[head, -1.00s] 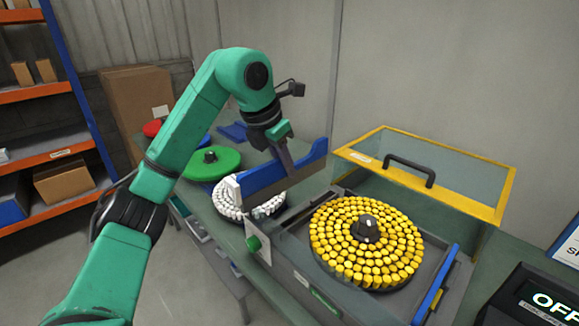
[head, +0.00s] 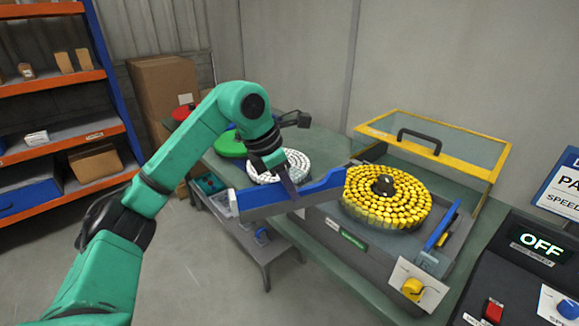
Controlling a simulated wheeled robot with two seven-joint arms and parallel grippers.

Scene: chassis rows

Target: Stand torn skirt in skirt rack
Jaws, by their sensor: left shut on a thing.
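My left gripper (head: 289,188) is shut on a long blue strip, the skirt (head: 325,187), and holds it in the air, roughly level, with its right end higher. The strip has a pale block at its left end; I cannot make out a tear. It passes in front of the machine with the ring of yellow pieces (head: 415,211) and overlaps its left edge in the picture. Another blue strip (head: 441,230) stands at that machine's right side. I cannot tell which thing is the skirt rack. My right gripper is out of view.
The yellow-framed clear lid (head: 436,128) is raised behind the yellow ring. White (head: 290,158) and green (head: 229,145) discs lie further back on the bench. A control panel with an OFF display (head: 540,243) is at the right. Orange shelves (head: 60,143) stand left; floor between is open.

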